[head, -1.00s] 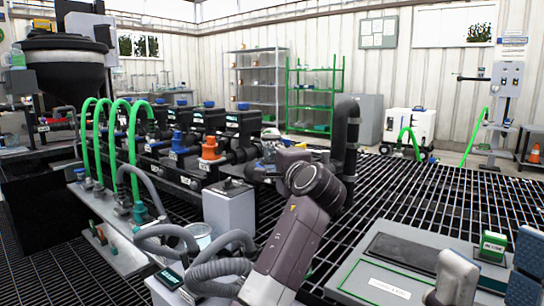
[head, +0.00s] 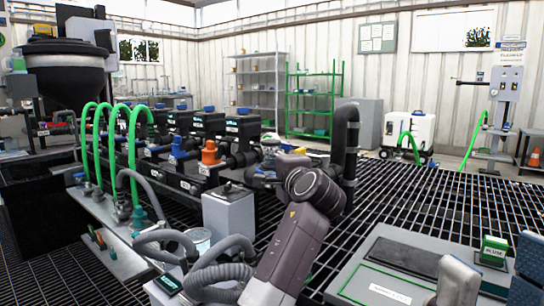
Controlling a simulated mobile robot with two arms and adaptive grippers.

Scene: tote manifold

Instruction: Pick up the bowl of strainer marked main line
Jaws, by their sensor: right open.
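A pale clear-sided cup or bowl (head: 200,238) stands behind grey corrugated hoses (head: 222,275) at lower middle, partly hidden. A dark label plate (head: 168,283) is in front of it, its words too small to read. I cannot tell which part is the strainer marked main line. My left gripper (head: 272,158) points away over the pipework beyond its wrist. Its fingers are mostly hidden, so I cannot tell whether it holds anything.
A manifold has blue (head: 178,147) and orange (head: 210,153) valve handles. Green hoses (head: 133,150) arch at left. A grey box (head: 229,212) stands near my left arm. A grey bench (head: 400,262) bears a green sign (head: 493,250).

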